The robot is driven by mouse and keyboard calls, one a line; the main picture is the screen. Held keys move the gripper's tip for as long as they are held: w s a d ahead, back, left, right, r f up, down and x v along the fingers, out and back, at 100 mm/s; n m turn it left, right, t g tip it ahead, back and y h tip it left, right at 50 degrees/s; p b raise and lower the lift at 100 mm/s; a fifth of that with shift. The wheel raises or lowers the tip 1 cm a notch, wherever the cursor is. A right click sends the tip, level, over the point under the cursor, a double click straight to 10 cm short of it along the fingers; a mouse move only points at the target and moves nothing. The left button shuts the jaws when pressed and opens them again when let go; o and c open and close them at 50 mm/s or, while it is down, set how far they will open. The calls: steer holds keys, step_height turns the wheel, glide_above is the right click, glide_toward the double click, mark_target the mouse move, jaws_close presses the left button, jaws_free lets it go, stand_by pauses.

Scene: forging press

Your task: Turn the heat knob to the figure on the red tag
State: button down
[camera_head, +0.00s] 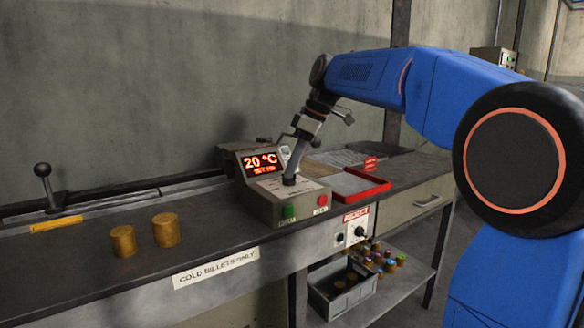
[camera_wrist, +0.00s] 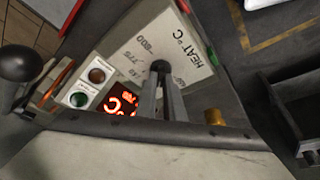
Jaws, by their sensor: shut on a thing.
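The heat control box (camera_head: 290,208) stands on the bench, its red display (camera_head: 262,164) reading 20 °C with a smaller line below. In the wrist view its plate (camera_wrist: 196,48) carries "HEAT °C" and figures, of which 800 and 775 seem readable. The dark heat knob (camera_wrist: 159,66) sits at the plate's middle. My gripper (camera_head: 289,181) comes down on it from above; in the wrist view its two fingers (camera_wrist: 161,92) are closed around the knob and hide part of it. A small red tag (camera_head: 370,163) stands behind the red-edged tray; its writing is too small to read.
Green (camera_head: 288,212) and red (camera_head: 321,201) buttons sit on the box front. Two brass billets (camera_head: 123,241) (camera_head: 165,230) and an upright lever (camera_head: 45,185) stand left. The red-edged tray (camera_head: 366,196) is close right of the box. A bin (camera_head: 340,300) is on the lower shelf.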

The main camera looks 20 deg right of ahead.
steer(key=shift+w+n+g, duration=0.1)
steer(key=shift+n+g, duration=0.5)
steer(key=shift+n, duration=0.9)
steer(key=c, duration=1.9)
jaws_free()
steer(key=shift+o, duration=0.2)
steer(key=shift+d+r, duration=0.1)
steer(key=v, duration=1.7)
steer(key=shift+d, duration=0.3)
